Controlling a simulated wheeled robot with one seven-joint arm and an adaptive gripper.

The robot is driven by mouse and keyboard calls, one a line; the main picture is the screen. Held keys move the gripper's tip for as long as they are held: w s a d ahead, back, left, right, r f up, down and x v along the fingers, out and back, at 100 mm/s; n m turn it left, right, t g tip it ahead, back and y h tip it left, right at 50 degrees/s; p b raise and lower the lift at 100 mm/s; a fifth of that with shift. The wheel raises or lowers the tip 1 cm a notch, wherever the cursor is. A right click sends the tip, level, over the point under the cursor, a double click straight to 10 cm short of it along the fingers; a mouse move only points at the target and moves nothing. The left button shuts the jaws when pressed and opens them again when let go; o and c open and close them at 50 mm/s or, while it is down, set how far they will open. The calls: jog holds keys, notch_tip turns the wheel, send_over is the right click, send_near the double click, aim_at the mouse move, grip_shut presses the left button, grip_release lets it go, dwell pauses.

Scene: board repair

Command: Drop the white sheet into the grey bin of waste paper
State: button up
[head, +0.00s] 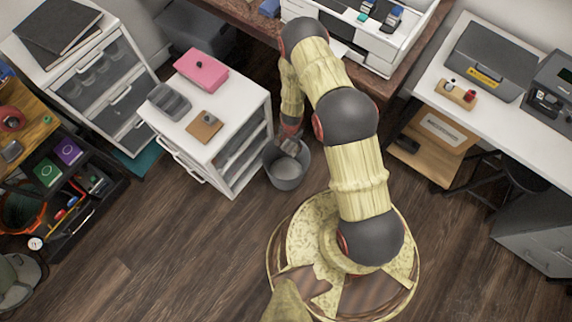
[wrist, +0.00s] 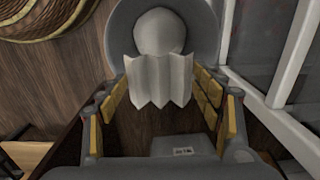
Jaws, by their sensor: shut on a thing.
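The white sheet (wrist: 160,82), pleated in zigzag folds, is between the fingers of my gripper (wrist: 163,96) in the wrist view. My gripper is shut on it. The grey bin (wrist: 120,28) lies beyond the sheet, and a pale round shape, perhaps waste paper (wrist: 160,30), shows inside it. In the head view, the grey bin (head: 287,184) stands on the floor beside the white drawer unit. My gripper (head: 288,146) is over the bin's far rim, pointing down. The sheet cannot be made out clearly in the head view.
The white drawer unit (head: 235,150) stands close to the left of the bin, with a pink box (head: 201,70) and a grey tray (head: 169,101) on top. A desk with a white printer (head: 375,40) is behind. The wooden floor (head: 170,250) in front is clear.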

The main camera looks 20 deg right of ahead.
notch_tip(320, 180, down, 7)
jog(key=b, duration=0.5)
jog(key=shift+r, duration=0.2)
jog(key=shift+s, duration=0.1)
jog(key=o, duration=0.7)
jog(key=shift+c, duration=0.2)
jog(key=shift+o, duration=0.5)
jog(key=shift+r, duration=0.15)
notch_tip(320, 180, up, 12)
jog(key=shift+s+d+f, duration=0.1)
jog(key=shift+f, duration=0.05)
